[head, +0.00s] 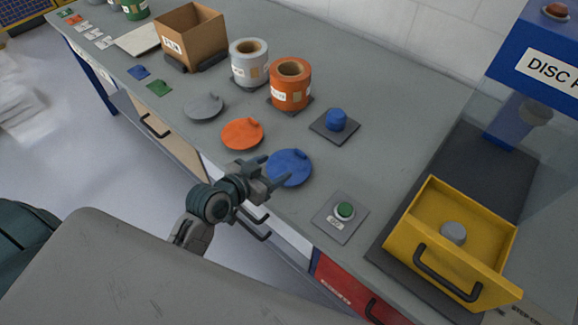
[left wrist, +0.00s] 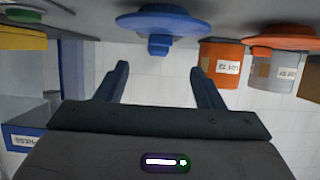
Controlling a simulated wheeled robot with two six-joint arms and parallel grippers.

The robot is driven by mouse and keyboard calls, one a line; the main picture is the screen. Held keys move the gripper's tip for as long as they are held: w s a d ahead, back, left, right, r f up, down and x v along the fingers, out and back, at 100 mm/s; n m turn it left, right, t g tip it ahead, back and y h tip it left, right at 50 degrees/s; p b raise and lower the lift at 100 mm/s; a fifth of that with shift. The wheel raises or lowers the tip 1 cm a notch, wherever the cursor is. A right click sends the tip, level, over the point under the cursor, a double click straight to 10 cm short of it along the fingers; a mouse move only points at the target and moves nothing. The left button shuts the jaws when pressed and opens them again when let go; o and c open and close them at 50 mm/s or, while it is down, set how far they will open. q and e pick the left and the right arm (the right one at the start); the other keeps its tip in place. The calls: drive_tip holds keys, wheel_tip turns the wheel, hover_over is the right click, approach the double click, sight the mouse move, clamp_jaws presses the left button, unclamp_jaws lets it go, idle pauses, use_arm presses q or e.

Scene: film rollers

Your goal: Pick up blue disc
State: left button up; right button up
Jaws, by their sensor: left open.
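The blue disc (head: 291,167) lies flat near the front edge of the grey bench, with a small raised tab on it. My left gripper (head: 274,176) is open and empty at the disc's front left side, overlapping its edge in the head view. In the left wrist view, which looks upside down, the blue disc (left wrist: 165,21) and its tab show just beyond the open fingers (left wrist: 160,75), with the tab roughly in line with the gap. I cannot tell whether a finger touches the disc. My right gripper is not in view.
An orange disc (head: 242,133) and a grey disc (head: 204,106) lie to the left. Orange (head: 290,92) and silver (head: 249,70) rollers stand behind. A blue knob on a plate (head: 336,121), a green button (head: 345,210) and an open yellow drawer (head: 475,235) are to the right.

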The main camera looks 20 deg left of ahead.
sight(300, 151)
use_arm(q)
drive_tip(key=x, duration=0.4)
drive_tip(key=shift+w+r+p, duration=0.15)
drive_tip(key=shift+p, duration=0.2)
drive_tip(key=shift+w+d+f, duration=0.2)
drive_tip(key=shift+w, duration=0.3)
drive_tip(key=shift+w+d+p, duration=0.15)
drive_tip(key=shift+w+p, duration=0.2)
drive_tip(key=p+x, duration=0.1)
drive_tip(key=x, duration=0.2)
drive_tip(key=shift+w+f, duration=0.1)
drive_tip(key=shift+w, duration=0.15)
drive_tip(key=shift+w+d+f, duration=0.15)
drive_tip(key=shift+w, duration=0.15)
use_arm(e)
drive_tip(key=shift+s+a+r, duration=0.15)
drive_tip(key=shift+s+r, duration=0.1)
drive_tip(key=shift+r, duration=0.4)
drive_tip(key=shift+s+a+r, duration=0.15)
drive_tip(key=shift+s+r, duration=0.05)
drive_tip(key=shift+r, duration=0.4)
use_arm(q)
drive_tip(key=c, duration=1.1)
